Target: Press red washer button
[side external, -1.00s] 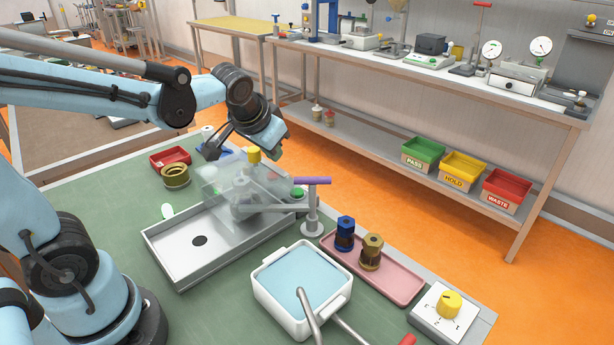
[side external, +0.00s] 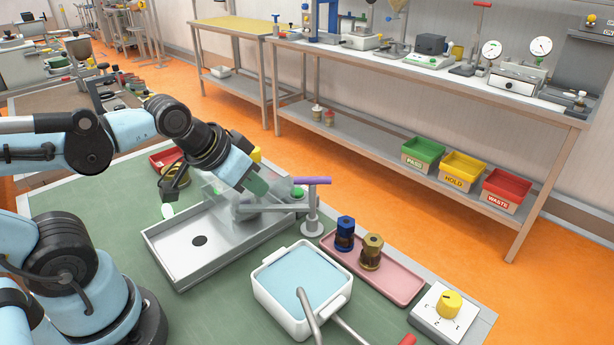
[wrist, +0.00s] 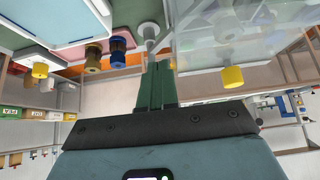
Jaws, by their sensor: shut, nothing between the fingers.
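My gripper (side external: 258,188) is shut and empty, pointing down and to the right above the clear-covered fixture (side external: 222,188). Its green fingers lie together in the wrist view (wrist: 156,82). A green button (side external: 298,192) sits just right of the fingertips, beside a post with a purple lever (side external: 312,181). I cannot make out a red washer button in either view; my arm and gripper cover part of the fixture. A yellow cap (side external: 256,155) shows behind my gripper. Whether the fingertips touch anything is unclear.
A metal tray (side external: 180,262) is in front of the fixture. A white basin (side external: 262,290) with a blue inside and a pink tray (side external: 400,290) with a blue and a brass fitting stand to the right. A yellow dial (side external: 449,304) is at the table's right corner.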

